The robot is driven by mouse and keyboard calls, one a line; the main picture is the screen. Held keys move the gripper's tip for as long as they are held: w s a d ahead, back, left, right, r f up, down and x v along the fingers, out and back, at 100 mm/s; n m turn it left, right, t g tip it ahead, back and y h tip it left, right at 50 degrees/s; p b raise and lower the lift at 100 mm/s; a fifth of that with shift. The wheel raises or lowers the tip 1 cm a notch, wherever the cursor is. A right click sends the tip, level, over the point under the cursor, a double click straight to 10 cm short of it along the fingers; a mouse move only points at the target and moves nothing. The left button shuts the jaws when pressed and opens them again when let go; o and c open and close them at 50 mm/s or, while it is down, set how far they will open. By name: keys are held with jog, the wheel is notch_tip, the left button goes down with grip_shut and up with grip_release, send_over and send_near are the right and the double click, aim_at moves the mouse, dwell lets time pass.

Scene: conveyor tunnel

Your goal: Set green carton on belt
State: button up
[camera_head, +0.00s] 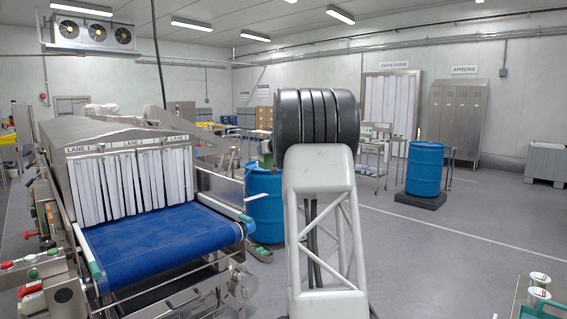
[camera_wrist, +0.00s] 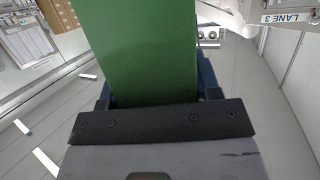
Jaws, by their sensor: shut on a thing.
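The green carton (camera_wrist: 142,50) fills the upper middle of the wrist view. My gripper (camera_wrist: 157,92) is shut on it, with a dark finger at each side; the carton's far end is cut off by the picture's top edge. The blue belt (camera_head: 165,243) lies at the left of the head view, coming out from under white strip curtains (camera_head: 133,186). The visible part of the belt is bare.
Metal side rails and a roller edge frame the belt. A blue barrel (camera_head: 265,205) stands just right of it, and another blue barrel (camera_head: 424,168) stands farther right on a dark base. A LANE 3 sign (camera_wrist: 287,18) shows in the wrist view.

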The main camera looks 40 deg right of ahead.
jog(key=w+a+f+n+y, duration=0.15)
jog(key=w+a, duration=0.25)
jog(key=a, duration=0.6)
jog(key=w+a+f, duration=0.2)
jog(key=w+a, duration=0.3)
jog(key=a, duration=0.4)
jog(key=w+a+f+n+y, duration=0.15)
jog(key=w+a, duration=0.25)
jog(key=a, duration=0.6)
jog(key=w+a+f, duration=0.1)
jog(key=a+f, duration=0.2)
jog(key=a, duration=0.6)
jog(key=w+a+f+y, duration=0.1)
jog(key=a+f, duration=0.2)
jog(key=a, duration=0.7)
jog(key=w+a+f, duration=0.1)
jog(key=a+f, duration=0.2)
jog(key=a, duration=0.6)
jog(key=shift+w+a+f+n+t+y, duration=0.15)
jog(key=shift+a+f+n+t+y, duration=0.15)
jog(key=shift+a+f+t, duration=0.1)
jog(key=shift+f, duration=0.15)
jog(key=shift+f, duration=3.25)
jog(key=shift+f, duration=0.4)
jog(key=shift+f, duration=0.3)
